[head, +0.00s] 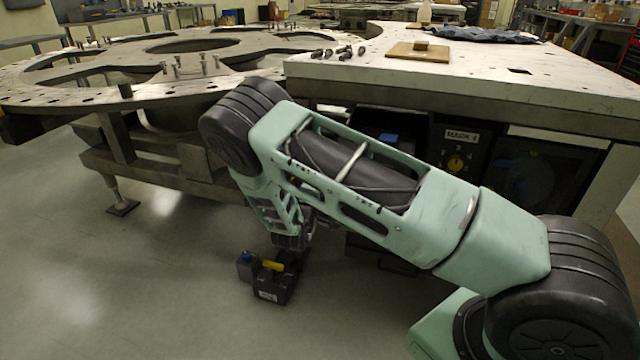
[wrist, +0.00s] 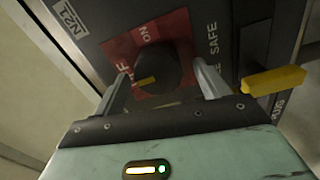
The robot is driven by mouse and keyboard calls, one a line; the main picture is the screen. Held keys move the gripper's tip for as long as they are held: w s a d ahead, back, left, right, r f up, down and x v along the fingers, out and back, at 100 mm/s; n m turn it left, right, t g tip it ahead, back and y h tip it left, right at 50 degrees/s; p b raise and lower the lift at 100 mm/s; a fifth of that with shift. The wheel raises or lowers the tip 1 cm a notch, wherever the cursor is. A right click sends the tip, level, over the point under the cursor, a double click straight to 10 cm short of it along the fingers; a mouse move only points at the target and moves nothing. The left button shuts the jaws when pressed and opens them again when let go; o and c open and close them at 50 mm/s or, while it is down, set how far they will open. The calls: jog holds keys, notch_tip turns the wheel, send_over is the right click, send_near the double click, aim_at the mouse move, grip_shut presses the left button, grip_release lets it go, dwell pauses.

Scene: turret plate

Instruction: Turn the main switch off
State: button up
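The main switch is a round black knob (wrist: 157,68) on a red plate (wrist: 182,26) in the wrist view. Its yellow mark points to the left, toward partly hidden letters ending in "FF"; "ON" is printed above the knob. My gripper (wrist: 160,70) is open, with one finger on each side of the knob. I cannot tell whether the fingers touch it. In the head view my gripper (head: 292,240) is low, at a dark box (head: 272,282) with a yellow bar. The knob cannot be made out there.
A yellow lever (wrist: 272,81) sticks out just right of my right finger, near the word "SAFE". A steel table (head: 480,75) and a large ring-shaped plate (head: 60,85) stand behind my arm. The floor on the left is clear.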

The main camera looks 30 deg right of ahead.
jog(key=p+v, duration=0.1)
jog(key=v, duration=1.6)
jog(key=shift+s, duration=0.2)
jog(key=shift+a+f, duration=0.1)
jog(key=shift+a, duration=0.05)
